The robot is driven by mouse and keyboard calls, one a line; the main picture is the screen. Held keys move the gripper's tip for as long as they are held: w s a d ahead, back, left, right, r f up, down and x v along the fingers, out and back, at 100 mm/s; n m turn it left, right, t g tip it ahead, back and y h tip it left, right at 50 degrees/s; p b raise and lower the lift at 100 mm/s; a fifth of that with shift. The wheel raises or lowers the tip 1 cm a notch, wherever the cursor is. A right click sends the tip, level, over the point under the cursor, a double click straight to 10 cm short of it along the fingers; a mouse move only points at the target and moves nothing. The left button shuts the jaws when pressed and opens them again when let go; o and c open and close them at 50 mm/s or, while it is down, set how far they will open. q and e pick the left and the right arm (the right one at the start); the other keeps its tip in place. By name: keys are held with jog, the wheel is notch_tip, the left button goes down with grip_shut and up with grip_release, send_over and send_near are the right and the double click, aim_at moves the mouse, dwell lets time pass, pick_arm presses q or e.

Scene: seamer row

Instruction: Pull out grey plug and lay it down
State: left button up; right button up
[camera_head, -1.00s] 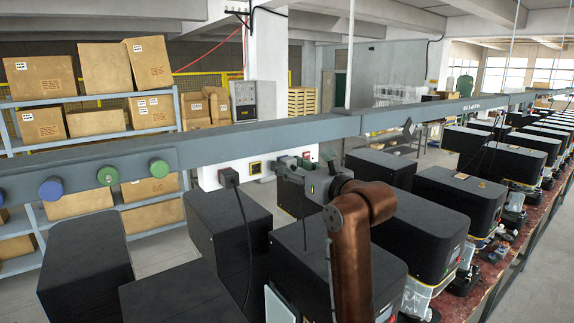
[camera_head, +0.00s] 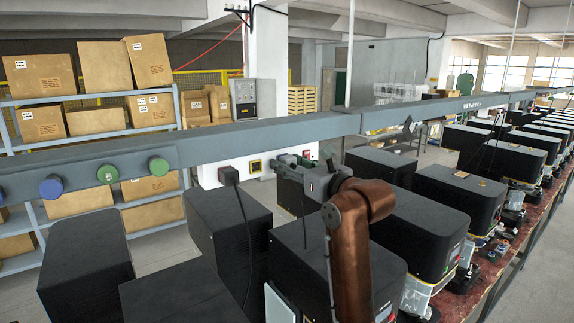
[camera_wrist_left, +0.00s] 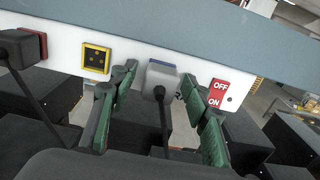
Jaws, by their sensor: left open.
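The grey plug (camera_wrist_left: 160,83) sits in a socket on the white panel (camera_wrist_left: 131,58) below the rail, with its dark cord hanging down. In the left wrist view my left gripper (camera_wrist_left: 157,78) is open, with one green-padded finger on each side of the plug. A gap shows between the plug and both fingers. In the head view my left gripper (camera_head: 300,170) is in front of the panel and hides most of the plug. My right gripper is not in view.
A black plug in a red socket (camera_wrist_left: 33,42), an empty yellow socket (camera_wrist_left: 95,60) and a red OFF/ON switch (camera_wrist_left: 217,92) share the panel. The grey rail (camera_head: 250,133) runs above. Black machines (camera_head: 228,220) stand close below.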

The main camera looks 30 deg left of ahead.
aim_at(292, 165)
pick_arm(q)
jog(key=shift+c, duration=0.4)
grip_shut()
jog(key=shift+d+f, duration=0.1)
dwell(0.5)
jog(key=shift+d, duration=0.15)
jog(key=shift+v, duration=0.95)
jog(key=shift+s+b, duration=0.1)
jog(key=shift+b, duration=0.2)
jog(key=shift+v, duration=1.75)
